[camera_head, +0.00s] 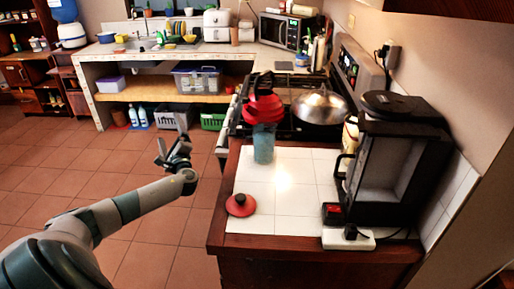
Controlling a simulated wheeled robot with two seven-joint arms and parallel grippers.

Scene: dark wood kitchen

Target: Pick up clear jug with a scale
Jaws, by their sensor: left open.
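A clear, bluish container with a red top (263,143) stands upright near the far-left corner of the white-tiled counter (285,190). It looks like the jug; I cannot make out a scale on it at this size. My left gripper (171,146) is open and empty. It is held over the tiled floor, left of the counter and apart from the container. My right gripper is not in view.
A red lid with a dark knob (240,205) lies at the counter's left edge. A black coffee machine (390,160) stands on the right, with a white power strip (347,238) in front. A stove with a silver-lidded pan (320,107) is behind.

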